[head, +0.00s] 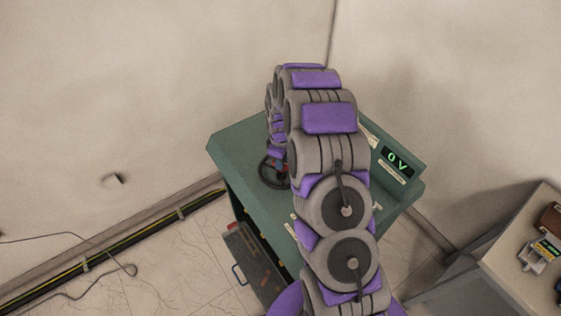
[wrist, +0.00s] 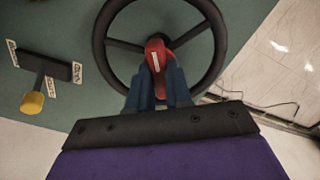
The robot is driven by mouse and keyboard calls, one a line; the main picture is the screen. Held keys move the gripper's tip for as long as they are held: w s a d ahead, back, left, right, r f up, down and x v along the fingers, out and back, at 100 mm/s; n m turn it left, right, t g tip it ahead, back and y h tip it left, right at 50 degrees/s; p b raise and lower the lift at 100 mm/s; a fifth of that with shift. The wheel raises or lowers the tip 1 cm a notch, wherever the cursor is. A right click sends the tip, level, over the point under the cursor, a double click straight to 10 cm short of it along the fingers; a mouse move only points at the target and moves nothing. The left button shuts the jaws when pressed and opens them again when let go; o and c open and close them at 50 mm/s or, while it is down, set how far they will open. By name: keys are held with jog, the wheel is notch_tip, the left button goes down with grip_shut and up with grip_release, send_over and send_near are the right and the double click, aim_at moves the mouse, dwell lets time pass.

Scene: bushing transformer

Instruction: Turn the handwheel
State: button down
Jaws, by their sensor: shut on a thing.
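The black handwheel (wrist: 222,42) has a round rim, spokes and a red handle (wrist: 156,50) with a white mark. In the wrist view, my gripper (wrist: 158,72) is over the wheel, and its blue-grey fingers are shut on the red handle. In the head view, the handwheel (head: 264,172) lies on top of the green cabinet (head: 236,140), partly hidden by my arm. My gripper is mostly hidden there behind the arm links.
A display (head: 396,160) on the cabinet reads 0 V. A lever with a yellow knob (wrist: 32,102) stands left of the wheel between small labels. A toolbox (head: 252,262) sits on the floor by the cabinet. A bench (head: 510,262) with small items stands at right.

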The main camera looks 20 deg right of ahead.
jog(key=n, duration=0.6)
jog(key=shift+b, duration=0.4)
jog(key=shift+n, duration=0.4)
jog(key=c, duration=1)
grip_release()
jog(key=shift+c, duration=0.2)
notch_tip(320, 180, up, 17)
jog(key=shift+r, duration=0.2)
jog(key=shift+f, duration=0.1)
